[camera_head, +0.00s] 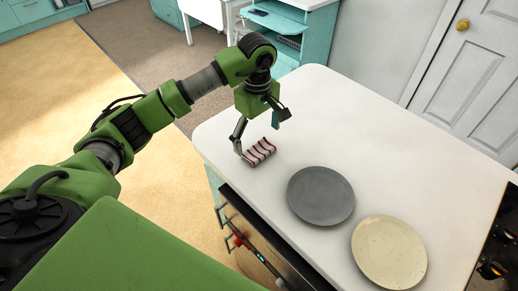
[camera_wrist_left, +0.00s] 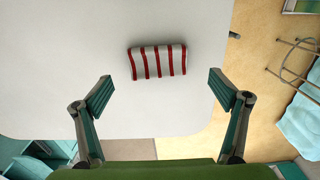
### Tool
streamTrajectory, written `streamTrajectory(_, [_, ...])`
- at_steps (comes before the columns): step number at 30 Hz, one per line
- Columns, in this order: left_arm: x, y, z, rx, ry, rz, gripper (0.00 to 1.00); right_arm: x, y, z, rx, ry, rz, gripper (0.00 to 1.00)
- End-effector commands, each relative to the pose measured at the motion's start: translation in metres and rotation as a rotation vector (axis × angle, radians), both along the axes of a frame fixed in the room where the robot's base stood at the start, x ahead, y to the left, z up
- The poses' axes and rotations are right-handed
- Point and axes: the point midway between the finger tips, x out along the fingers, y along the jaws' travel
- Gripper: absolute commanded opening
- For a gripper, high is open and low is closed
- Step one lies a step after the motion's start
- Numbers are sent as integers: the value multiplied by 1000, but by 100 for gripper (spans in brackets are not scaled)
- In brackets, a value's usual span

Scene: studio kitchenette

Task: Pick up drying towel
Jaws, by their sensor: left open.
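The drying towel (camera_head: 259,152) is a small folded cloth, white with red stripes, lying on the white countertop near its front edge. In the left wrist view the towel (camera_wrist_left: 157,62) lies ahead of the fingertips, roughly midway between their lines. My left gripper (camera_head: 259,133) is open and empty, just above and beside the towel in the head view. Its two fingers also show spread apart in the left wrist view (camera_wrist_left: 161,94). Whether a finger touches the towel cannot be told. My right gripper is in neither view.
A grey plate (camera_head: 320,195) and a cream plate (camera_head: 389,251) lie on the countertop (camera_head: 340,125) to the right of the towel. A stove (camera_head: 497,245) is at the far right. An open drawer (camera_head: 262,245) juts out below the front edge. The counter's back part is clear.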

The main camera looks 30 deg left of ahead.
Motion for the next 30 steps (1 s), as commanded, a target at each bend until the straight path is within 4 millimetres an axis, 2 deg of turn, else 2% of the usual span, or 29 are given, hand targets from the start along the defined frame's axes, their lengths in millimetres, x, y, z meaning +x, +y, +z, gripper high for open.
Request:
streamTrajectory(3, [0, -1, -9, -1, 4, 2, 90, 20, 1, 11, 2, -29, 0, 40])
streamTrajectory(6, [1, -3, -23, -3, 7, 1, 90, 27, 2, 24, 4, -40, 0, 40])
streamTrajectory(12, [3, -3, -49, -2, 4, 1, 90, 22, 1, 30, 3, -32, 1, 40])
streamTrajectory(20, [4, -2, -53, 0, -1, 0, 90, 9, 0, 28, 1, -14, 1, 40])
streamTrajectory(24, [4, -2, -53, 0, 0, 0, 60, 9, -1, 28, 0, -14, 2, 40])
streamTrajectory(30, [4, -2, -53, 0, 0, 1, 58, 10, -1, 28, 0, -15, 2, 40])
